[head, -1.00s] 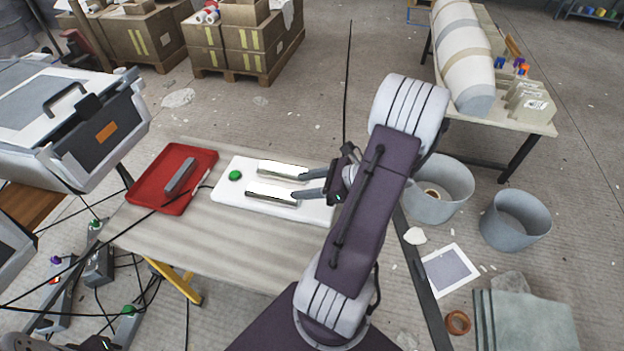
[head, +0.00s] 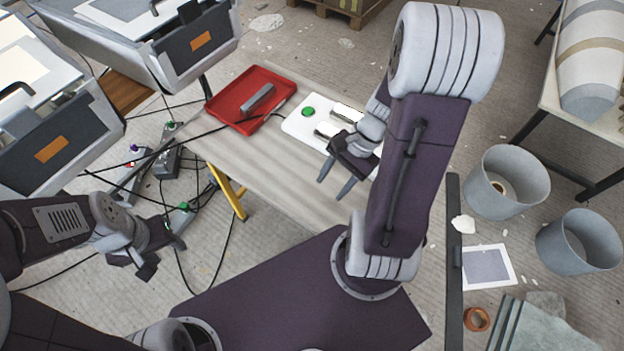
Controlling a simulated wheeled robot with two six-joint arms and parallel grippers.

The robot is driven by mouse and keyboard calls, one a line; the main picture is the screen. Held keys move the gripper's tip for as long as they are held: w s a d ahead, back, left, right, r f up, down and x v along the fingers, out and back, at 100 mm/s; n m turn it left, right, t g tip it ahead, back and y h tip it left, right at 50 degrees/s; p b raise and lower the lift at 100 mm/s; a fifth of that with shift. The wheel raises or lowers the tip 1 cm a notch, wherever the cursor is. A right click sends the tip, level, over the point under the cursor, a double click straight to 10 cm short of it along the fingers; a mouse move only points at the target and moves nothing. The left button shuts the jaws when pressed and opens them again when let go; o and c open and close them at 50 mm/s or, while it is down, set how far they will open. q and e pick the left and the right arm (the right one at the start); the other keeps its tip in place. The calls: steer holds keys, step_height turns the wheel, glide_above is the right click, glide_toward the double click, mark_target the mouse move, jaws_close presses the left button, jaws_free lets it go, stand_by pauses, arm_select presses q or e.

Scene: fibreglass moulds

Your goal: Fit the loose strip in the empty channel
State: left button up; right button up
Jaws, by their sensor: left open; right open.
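A grey strip (head: 258,97) lies loose in the red tray (head: 227,101) at the left part of the table. To its right, the white board (head: 293,126) has a green knob (head: 308,112) and two shiny metal channels side by side. The far channel (head: 346,112) and the near channel (head: 326,130) are partly hidden by my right arm; I cannot tell which is empty. My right gripper (head: 333,188) is open and empty over the table, in front of the board. My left gripper (head: 164,258) is open and empty, left of the table, above the floor.
The table (head: 270,165) has free room in front of the tray and board. Grey machines (head: 180,45) stand at the left, with cables and small boxes on the floor. Grey buckets (head: 507,182) stand on the floor at the right.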

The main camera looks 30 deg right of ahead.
steer(key=a+n+h, duration=0.1)
steer(key=n, duration=0.1)
steer(key=n+h, duration=0.1)
steer(key=n, duration=0.2)
steer(key=a+n+h, duration=0.1)
steer(key=n, duration=0.1)
steer(key=shift+w+a+n, duration=0.1)
steer(key=shift+a+n, duration=0.25)
steer(key=shift+n, duration=0.05)
steer(key=n, duration=0.1)
steer(key=w+a+n+h, duration=0.1)
steer(key=n, duration=0.1)
steer(key=a+n+t, duration=0.1)
steer(key=shift+w+r+n, duration=0.15)
steer(key=shift+r+n, duration=0.15)
steer(key=shift+r, duration=0.1)
steer(key=shift+w+a+r+n+h, duration=0.1)
steer(key=shift+w+a+n+h, duration=0.1)
steer(key=shift+a+n+h, duration=0.3)
steer(key=shift+d, duration=0.15)
step_height(320, 180, up, 14)
steer(key=p, duration=1.3)
steer(key=shift+p, duration=0.35)
steer(key=shift+f, duration=0.2)
